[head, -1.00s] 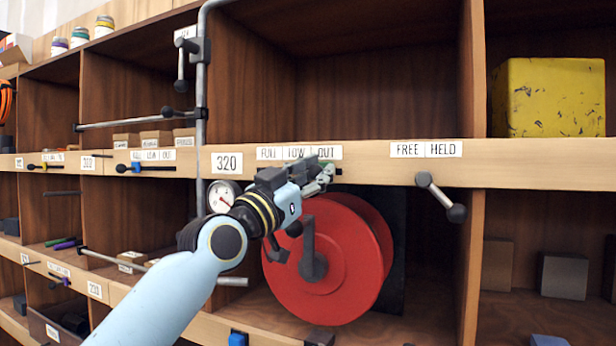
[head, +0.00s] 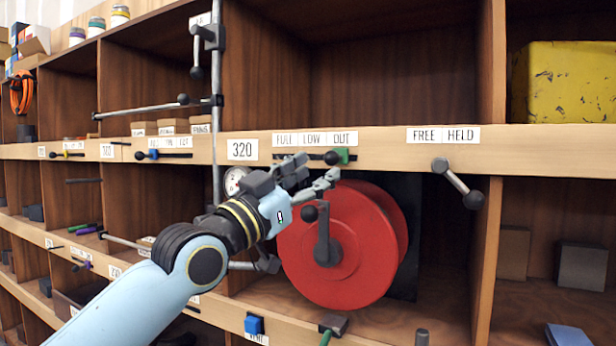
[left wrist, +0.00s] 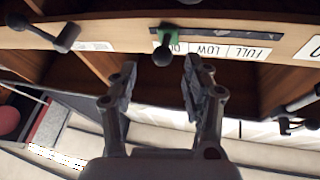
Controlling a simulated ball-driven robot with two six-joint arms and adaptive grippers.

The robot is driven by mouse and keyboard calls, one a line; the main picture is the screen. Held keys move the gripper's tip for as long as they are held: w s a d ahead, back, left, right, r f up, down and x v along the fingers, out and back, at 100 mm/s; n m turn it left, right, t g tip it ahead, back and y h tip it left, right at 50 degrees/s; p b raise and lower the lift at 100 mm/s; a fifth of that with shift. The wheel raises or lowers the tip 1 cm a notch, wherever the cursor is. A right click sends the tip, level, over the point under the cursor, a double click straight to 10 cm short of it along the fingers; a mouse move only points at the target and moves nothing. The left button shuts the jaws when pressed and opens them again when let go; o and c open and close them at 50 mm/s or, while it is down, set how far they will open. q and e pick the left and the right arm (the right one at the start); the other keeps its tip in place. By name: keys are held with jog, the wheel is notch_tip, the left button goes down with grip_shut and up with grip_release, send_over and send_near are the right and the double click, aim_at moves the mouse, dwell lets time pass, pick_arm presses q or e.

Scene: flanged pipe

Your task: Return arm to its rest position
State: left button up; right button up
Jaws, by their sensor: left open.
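My left gripper (head: 318,176) is open and empty, just below the shelf edge and in front of the red reel's upper part. Its light-blue arm comes in from the lower left. In the left wrist view, two dark fingers (left wrist: 161,82) stand apart with nothing between them. A green slider with a black knob (head: 341,156) sits at the OUT end of the FULL, LOW, OUT labels. It also shows in the left wrist view (left wrist: 165,46), upside down, beyond the fingertips and apart from them. My right gripper is not in view.
The red reel (head: 370,245) with a dark crank stands in the compartment behind the gripper. A lever with a black knob (head: 458,184) hangs under FREE and HELD. A grey pipe (head: 217,100) and a gauge (head: 235,180) are at the left. A yellow box (head: 572,85) is at the upper right.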

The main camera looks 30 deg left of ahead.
pick_arm(q)
jog(key=shift+s+f, duration=0.3)
jog(key=shift+s, duration=0.4)
jog(key=shift+a, duration=0.1)
